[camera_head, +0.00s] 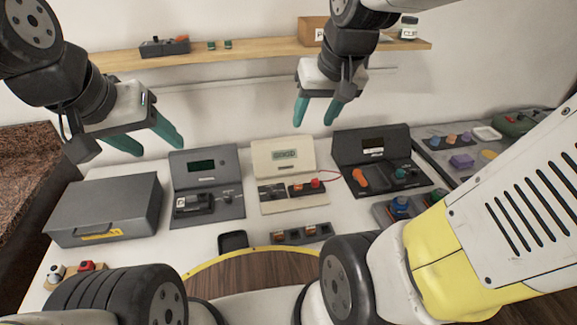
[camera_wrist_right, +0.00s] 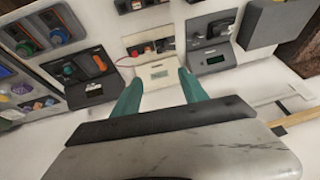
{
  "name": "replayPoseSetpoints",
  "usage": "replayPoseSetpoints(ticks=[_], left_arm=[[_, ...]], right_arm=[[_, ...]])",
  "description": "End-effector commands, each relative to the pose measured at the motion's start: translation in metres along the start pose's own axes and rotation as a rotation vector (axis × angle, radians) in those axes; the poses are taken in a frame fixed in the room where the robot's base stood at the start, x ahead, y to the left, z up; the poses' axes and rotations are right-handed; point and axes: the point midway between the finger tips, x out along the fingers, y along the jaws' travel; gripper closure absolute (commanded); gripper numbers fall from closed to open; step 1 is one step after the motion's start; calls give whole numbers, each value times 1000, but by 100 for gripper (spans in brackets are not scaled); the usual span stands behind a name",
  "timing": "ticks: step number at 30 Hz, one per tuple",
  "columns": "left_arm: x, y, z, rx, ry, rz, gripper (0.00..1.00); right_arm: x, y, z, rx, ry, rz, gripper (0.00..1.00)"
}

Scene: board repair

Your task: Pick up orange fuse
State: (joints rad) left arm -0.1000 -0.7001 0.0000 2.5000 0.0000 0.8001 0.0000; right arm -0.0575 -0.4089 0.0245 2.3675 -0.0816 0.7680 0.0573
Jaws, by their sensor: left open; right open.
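A small dark tray (camera_head: 300,235) near the table's front holds small blocks with orange-brown tops, a left one (camera_head: 279,237) and a right one (camera_head: 310,231); they may be fuses, but are too small to tell. A larger orange piece (camera_head: 360,178) sits on the dark right-hand tester; it also shows in the right wrist view (camera_wrist_right: 99,63). My right gripper (camera_head: 314,124) is open and empty, above and behind the cream tester (camera_head: 283,155). My left gripper (camera_head: 160,149) is open and empty, above the area between the grey case and the left tester.
A grey case (camera_head: 105,208) stands at left, beside a dark grey tester (camera_head: 207,180). The cream tester reads "GOOD" and carries a red-topped piece (camera_head: 316,184). A wall shelf (camera_head: 245,53) runs behind my grippers. Trays with colored parts (camera_head: 460,162) lie at right.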

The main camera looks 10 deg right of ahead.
Motion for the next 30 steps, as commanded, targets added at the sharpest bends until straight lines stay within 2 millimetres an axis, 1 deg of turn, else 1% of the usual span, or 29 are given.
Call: replayPoseSetpoints(ticks=[1,3,5,8,10,14,15,17,18,21,24,30], left_arm=[[0,0,0,0,0,0,42],[0,0,0,0,0,0,42],[0,0,0,0,0,0,42],[0,0,0,0,0,0,42],[0,0,0,0,0,0,42],[0,0,0,0,0,0,42],[0,0,0,0,0,0,42],[0,0,0,0,0,0,42],[0,0,0,0,0,0,42],[0,0,0,0,0,0,42],[0,0,0,0,0,0,42],[0,0,0,0,0,0,42]], right_arm=[[17,4,-11,1,-40,15,49],[38,9,-26,2,-80,34,49],[59,14,-37,4,-115,48,49],[97,21,-52,2,-173,68,49],[126,26,-60,1,-213,79,49],[185,35,-68,2,-287,93,49],[204,37,-68,1,-308,96,49],[230,40,-68,1,-337,99,49],[247,42,-66,1,-356,100,49],[280,46,-61,1,-392,102,49],[302,48,-56,4,-413,101,49],[324,50,-49,3,-428,101,49]])
